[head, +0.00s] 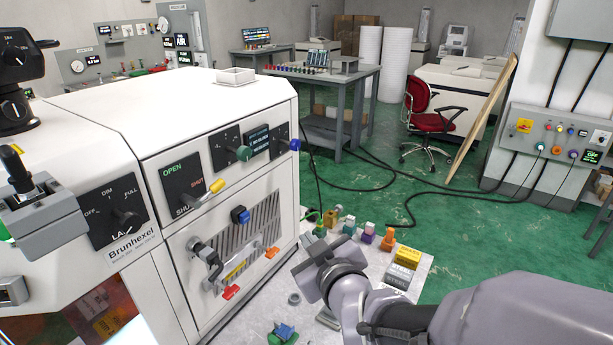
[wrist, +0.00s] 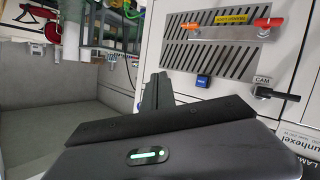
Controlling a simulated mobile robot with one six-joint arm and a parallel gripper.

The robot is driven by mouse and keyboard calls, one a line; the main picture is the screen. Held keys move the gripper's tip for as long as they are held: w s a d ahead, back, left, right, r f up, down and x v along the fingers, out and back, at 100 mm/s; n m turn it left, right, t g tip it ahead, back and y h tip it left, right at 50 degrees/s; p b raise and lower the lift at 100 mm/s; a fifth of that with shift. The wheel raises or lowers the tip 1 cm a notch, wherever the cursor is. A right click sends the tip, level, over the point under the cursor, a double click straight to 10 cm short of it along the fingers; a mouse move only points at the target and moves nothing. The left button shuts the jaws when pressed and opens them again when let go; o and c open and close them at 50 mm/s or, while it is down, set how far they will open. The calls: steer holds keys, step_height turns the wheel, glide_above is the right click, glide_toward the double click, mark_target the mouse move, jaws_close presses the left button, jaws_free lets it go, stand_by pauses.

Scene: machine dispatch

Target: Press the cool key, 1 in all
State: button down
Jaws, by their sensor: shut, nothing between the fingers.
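A label reading cool is not legible to me on any key. The white machine (head: 285,185) has a blue push key or knob (head: 240,215) above its slatted vent; it also shows in the wrist view as a blue block (wrist: 203,81). My gripper (head: 316,272) is shut and empty, to the right of the machine's front and apart from it. In the wrist view the shut fingers (wrist: 157,92) point toward the machine's front panel, left of the blue block.
A red lever (head: 231,292) and an orange lever (head: 272,252) flank the yellow label. A black handle (head: 208,258) sticks out beside the vent. A pale bench (head: 262,322) with small coloured pieces stands below my gripper.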

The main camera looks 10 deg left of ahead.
mark_target(245, 217)
steer(key=a, duration=0.1)
steer(key=a+n, duration=0.1)
steer(key=y, duration=0.1)
steer(key=shift+s+a+f+n, duration=0.1)
steer(key=shift+a+f+n, duration=0.2)
steer(key=shift+a, duration=0.1)
steer(key=w+a+p, duration=0.1)
steer(key=w+a, duration=0.2)
steer(key=a, duration=0.5)
steer(key=shift+w, duration=0.25)
steer(key=shift+a, duration=0.1)
stand_by(1.5)
steer(key=shift+w+a, duration=0.15)
steer(key=shift+a, duration=0.2)
